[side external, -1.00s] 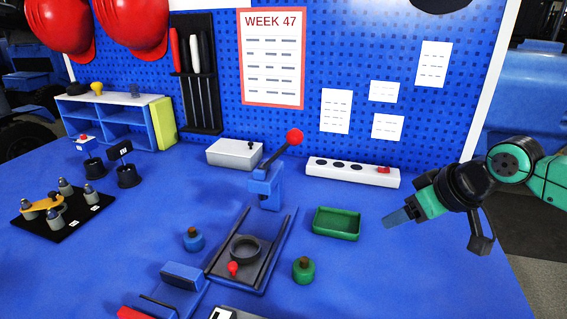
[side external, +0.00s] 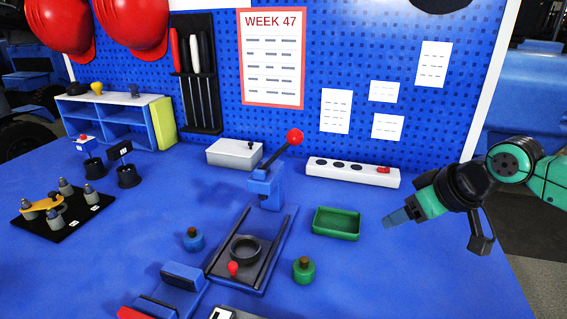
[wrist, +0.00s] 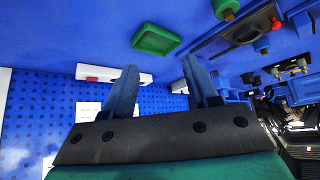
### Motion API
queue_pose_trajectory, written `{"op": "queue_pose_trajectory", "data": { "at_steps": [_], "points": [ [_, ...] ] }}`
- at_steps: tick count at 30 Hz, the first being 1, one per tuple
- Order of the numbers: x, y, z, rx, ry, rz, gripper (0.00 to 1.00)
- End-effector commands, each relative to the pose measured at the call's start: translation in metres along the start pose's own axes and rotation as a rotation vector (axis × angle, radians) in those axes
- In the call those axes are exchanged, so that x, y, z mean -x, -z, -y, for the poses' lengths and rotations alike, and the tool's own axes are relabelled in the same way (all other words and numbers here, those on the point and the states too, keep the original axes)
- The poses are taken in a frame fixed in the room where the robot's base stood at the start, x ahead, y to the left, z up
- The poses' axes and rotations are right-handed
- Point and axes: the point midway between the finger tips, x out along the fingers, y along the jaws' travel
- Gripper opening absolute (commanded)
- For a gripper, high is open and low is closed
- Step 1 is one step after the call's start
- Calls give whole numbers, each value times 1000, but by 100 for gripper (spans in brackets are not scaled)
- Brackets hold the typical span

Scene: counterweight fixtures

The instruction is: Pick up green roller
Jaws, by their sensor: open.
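The green roller (side external: 303,271) is a short green cylinder with a brown knob on top. It stands upright on the blue table, right of the dark fixture. In the wrist view the green roller (wrist: 226,9) is at the top edge, partly cut off. My gripper (side external: 392,221) is at the right in the side view, above the table and apart from the roller. In the wrist view my gripper (wrist: 160,78) shows two blue fingers spread apart with nothing between them.
A green tray (side external: 337,223) lies between my gripper and the fixture (side external: 251,270), which holds a dark ring. A blue roller (side external: 193,240) stands left of the fixture. A blue press with a red-knobbed lever (side external: 280,150) and a power strip (side external: 352,174) stand behind.

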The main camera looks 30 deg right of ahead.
Motion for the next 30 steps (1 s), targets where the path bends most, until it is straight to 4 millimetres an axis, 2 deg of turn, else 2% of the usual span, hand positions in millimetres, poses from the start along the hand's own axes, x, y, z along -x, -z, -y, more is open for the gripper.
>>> {"op": "queue_pose_trajectory", "data": {
  "at_steps": [2, 3, 11, 14, 20, 30],
  "points": [
    [0, 0, 0, 0, 0, 0, 53],
    [0, 0, 0, 0, 0, 0, 59],
    [0, 0, 0, -7, 3, 2, 59],
    [-3, 3, 3, -69, 24, 24, 59],
    [-20, 18, 21, -430, 148, 174, 59],
    [-74, 40, 59, -1122, 367, 608, 59]
  ]
}}
